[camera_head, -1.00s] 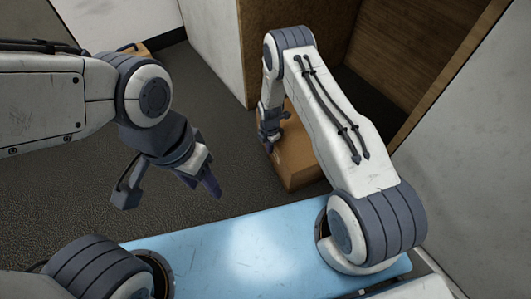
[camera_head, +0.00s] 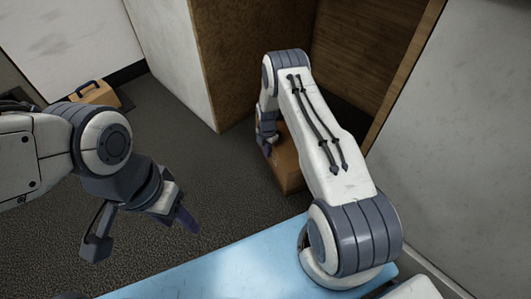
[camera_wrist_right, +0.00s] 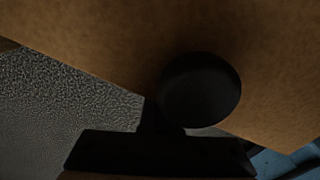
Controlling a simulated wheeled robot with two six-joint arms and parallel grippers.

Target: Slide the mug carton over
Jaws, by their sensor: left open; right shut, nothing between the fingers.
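The mug carton, a plain brown box (camera_head: 288,172), stands on the floor beyond the blue top, partly hidden behind my right arm. My right gripper (camera_head: 267,140) is shut and empty at the carton's left side, low down. In the right wrist view the carton's brown face (camera_wrist_right: 90,35) fills the upper part, and the dark gripper (camera_wrist_right: 200,90) is right up against it; I cannot tell whether they touch. My left gripper (camera_head: 142,234) is open and empty, above the floor at the left, well apart from the carton.
A brown partition (camera_head: 240,60) with a pale end panel stands behind the carton, with a wood-lined recess (camera_head: 360,55) to its right. A grey wall (camera_head: 470,150) bounds the right. A tan case with a blue handle (camera_head: 95,95) sits far left. The dark floor (camera_head: 190,160) between is clear.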

